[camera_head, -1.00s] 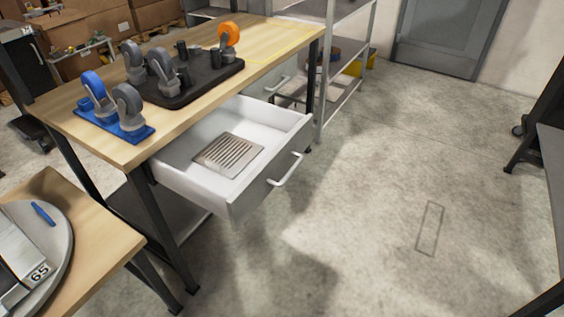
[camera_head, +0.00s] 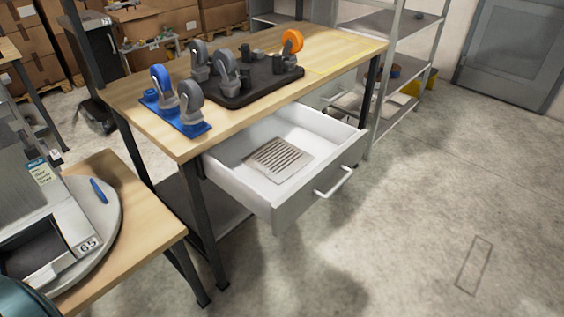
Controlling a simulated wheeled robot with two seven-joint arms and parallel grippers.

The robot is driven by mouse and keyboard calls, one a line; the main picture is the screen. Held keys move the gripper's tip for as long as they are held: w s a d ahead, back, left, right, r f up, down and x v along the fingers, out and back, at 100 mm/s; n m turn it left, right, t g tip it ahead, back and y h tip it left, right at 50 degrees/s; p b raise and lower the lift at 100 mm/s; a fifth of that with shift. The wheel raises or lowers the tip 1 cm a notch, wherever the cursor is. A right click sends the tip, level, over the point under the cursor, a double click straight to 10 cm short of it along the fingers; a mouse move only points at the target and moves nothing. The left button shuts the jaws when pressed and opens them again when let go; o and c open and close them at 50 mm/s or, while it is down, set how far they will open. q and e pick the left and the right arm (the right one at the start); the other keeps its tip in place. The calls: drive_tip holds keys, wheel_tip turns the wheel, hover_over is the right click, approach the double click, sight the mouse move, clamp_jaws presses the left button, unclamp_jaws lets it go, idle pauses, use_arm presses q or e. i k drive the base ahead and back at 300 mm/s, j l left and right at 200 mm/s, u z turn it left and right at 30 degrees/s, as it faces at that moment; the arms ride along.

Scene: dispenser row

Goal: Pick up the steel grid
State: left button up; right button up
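The steel grid (camera_head: 278,159) is a flat, slotted, grey metal plate. It lies flat inside an open white drawer (camera_head: 237,184) under the wooden workbench (camera_head: 177,139), a little left of the drawer's middle. The drawer is pulled out and has a white bar handle (camera_head: 333,183) on its grey front. Nothing covers the grid. Neither of my grippers shows in the head view.
A round grey turntable (camera_head: 108,216) is on a lower table at left. A metal shelf (camera_head: 400,112) stands behind. The floor (camera_head: 400,220) at right is clear.

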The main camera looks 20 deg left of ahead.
sight(277, 160)
drive_tip(key=u, duration=2.35)
drive_tip(key=k+l+u, duration=0.2)
drive_tip(key=l, duration=0.15)
drive_tip(key=l+u, duration=0.2)
drive_tip(key=l, duration=0.15)
drive_tip(key=k+l+u, duration=0.2)
drive_tip(key=l+u, duration=0.4)
drive_tip(key=k+l+u, duration=0.15)
drive_tip(key=u, duration=0.25)
drive_tip(key=k+l+u, duration=0.15)
drive_tip(key=u, duration=0.25)
drive_tip(key=k+l+u, duration=0.2)
drive_tip(key=u, duration=0.15)
drive_tip(key=k+l+u, duration=0.2)
drive_tip(key=u, duration=0.15)
drive_tip(key=k+l+u, duration=0.15)
drive_tip(key=k+u, duration=0.6)
drive_tip(key=k+l, duration=0.15)
drive_tip(key=k, duration=0.5)
drive_tip(key=k+l, duration=0.15)
drive_tip(key=k, duration=0.45)
